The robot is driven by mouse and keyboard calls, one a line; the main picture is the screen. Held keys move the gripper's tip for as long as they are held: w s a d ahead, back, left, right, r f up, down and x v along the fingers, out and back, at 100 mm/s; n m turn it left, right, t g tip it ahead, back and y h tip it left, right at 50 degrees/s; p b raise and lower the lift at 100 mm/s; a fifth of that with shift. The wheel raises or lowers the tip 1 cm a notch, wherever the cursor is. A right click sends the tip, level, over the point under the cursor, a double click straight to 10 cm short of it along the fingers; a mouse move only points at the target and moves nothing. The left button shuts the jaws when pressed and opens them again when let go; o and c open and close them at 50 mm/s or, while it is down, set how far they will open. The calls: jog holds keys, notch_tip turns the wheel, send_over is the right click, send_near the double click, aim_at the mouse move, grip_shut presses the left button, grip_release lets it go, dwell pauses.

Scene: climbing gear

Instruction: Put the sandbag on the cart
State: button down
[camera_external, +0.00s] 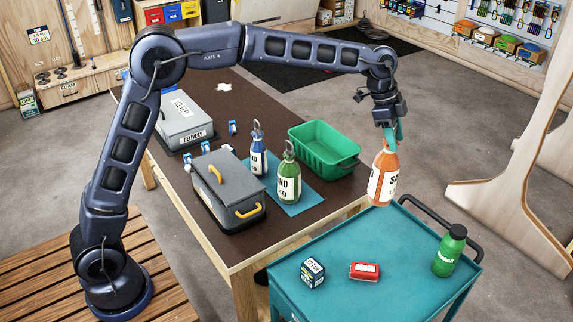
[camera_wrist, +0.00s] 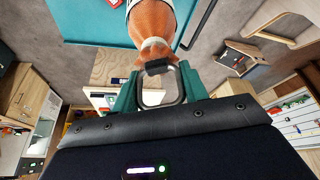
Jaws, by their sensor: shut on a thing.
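My gripper (camera_external: 391,133) is shut on the handle of an orange sandbag (camera_external: 383,174) with a white label. The sandbag hangs upright near the far left corner of the teal cart (camera_external: 340,240); I cannot tell whether its bottom touches the cart. In the wrist view the green fingers (camera_wrist: 160,90) close around the dark loop handle, and the orange sandbag (camera_wrist: 153,25) extends past them, with part of the teal cart (camera_wrist: 85,20) beside it.
The cart carries a dark box (camera_external: 313,273), a red box (camera_external: 365,271) and a green bottle (camera_external: 449,251). The brown table (camera_external: 245,112) holds a green bin (camera_external: 322,148), blue (camera_external: 258,160) and green (camera_external: 289,180) sandbags and grey cases (camera_external: 228,191).

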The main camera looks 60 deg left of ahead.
jog(key=s+d+m+g, duration=0.1)
jog(key=s+d+m, duration=0.2)
jog(key=s+d, duration=0.7)
jog(key=s+d+m+g, duration=0.15)
jog(key=s+d, duration=0.45)
jog(key=d, duration=0.7)
notch_tip(320, 180, down, 18)
jog(key=shift+w+f, duration=0.2)
jog(key=shift+f, duration=0.05)
jog(key=shift+m+t, duration=0.25)
jog(key=c, duration=0.8)
grip_release()
jog(key=shift+f, duration=0.2)
jog(key=shift+o, duration=0.2)
jog(key=shift+r, duration=0.1)
